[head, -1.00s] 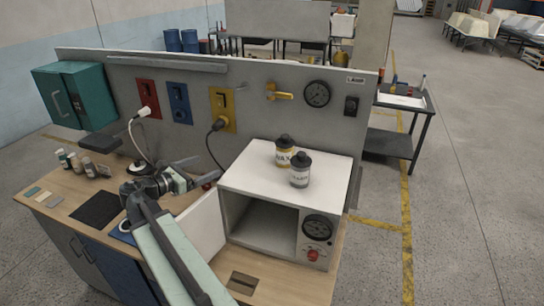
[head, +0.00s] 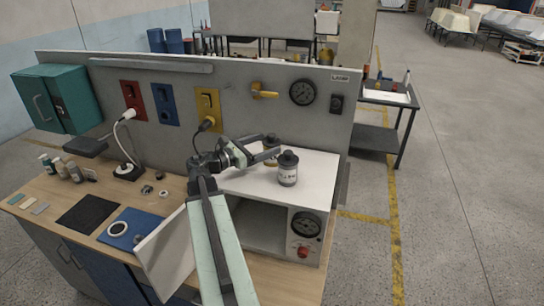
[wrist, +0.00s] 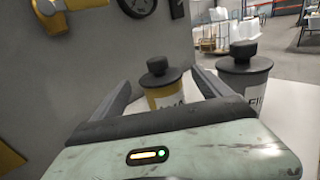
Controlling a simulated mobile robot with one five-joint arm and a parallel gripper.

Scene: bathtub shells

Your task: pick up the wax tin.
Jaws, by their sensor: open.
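The wax tin (head: 271,140), with a dark cap and yellow label, stands upright on top of the white oven-like box (head: 318,164), towards the back. In the head view my gripper partly covers it. In the wrist view the wax tin (wrist: 165,92) shows between the two fingers, its lower part hidden behind my gripper body. My gripper (head: 262,154) is open, reaching in from the left low over the box top. I cannot tell whether either finger touches the tin.
A second dark-capped tin with a pale label (head: 288,170) stands close by, in front and to the right; in the wrist view it (wrist: 244,82) is outside the right finger. The grey panel (head: 325,125) rises behind. The box's open door (head: 165,250) juts out at left.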

